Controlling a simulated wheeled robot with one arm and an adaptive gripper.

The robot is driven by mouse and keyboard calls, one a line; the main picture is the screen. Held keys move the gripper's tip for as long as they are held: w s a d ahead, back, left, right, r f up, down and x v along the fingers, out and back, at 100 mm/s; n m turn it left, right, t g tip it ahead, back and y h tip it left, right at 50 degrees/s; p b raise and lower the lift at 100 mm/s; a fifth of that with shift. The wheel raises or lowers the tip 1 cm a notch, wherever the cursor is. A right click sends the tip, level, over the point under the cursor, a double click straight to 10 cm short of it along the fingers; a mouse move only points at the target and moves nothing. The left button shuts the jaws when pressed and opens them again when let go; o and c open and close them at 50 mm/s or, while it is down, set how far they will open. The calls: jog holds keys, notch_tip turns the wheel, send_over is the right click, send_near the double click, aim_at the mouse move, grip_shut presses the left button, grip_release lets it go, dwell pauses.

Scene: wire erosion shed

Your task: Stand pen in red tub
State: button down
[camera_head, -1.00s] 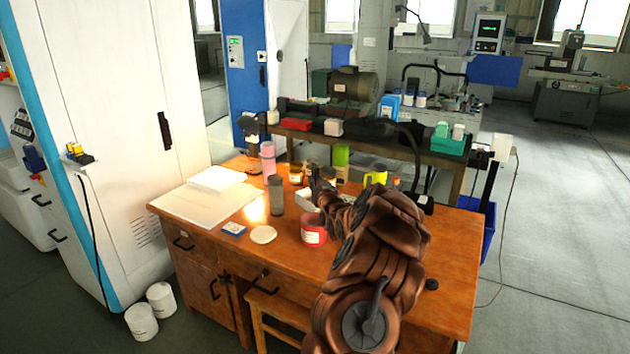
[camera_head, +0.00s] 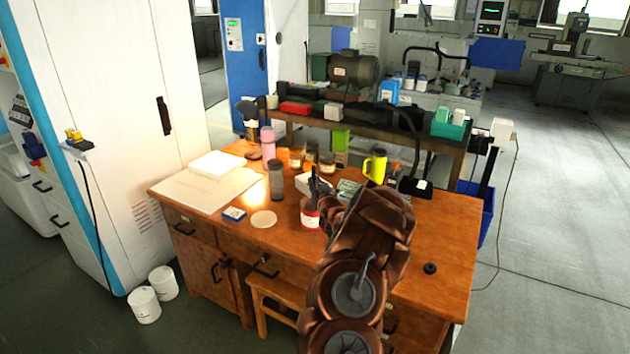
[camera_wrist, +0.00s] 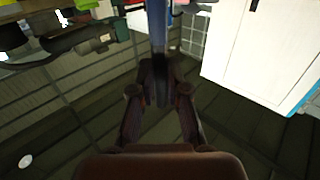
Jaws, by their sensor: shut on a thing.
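The red tub (camera_head: 309,218) with a pale label stands on the wooden desk, left of my forearm in the head view. My gripper (camera_head: 315,189) is over the tub and hides part of its opening. In the wrist view my gripper (camera_wrist: 158,92) is shut on the pen (camera_wrist: 157,28), a slim blue shaft that runs up out of the picture between the fingers. In the head view the pen is too small and dark to tell from the fingers. I cannot tell whether its lower end is inside the tub.
A grey bottle (camera_head: 276,181) and a pink bottle (camera_head: 267,146) stand left of the tub. A yellow mug (camera_head: 376,166) and several jars are behind. A round pale disc (camera_head: 263,219) and a small blue box (camera_head: 234,214) lie at the front left. The desk's right side is mostly clear.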

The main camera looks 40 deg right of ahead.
notch_tip(320, 180, down, 7)
jog(key=b, duration=0.3)
dwell(0.5)
jog(key=c, duration=1.1)
grip_release()
jog(key=shift+s, duration=0.1)
jog(key=v, duration=1.2)
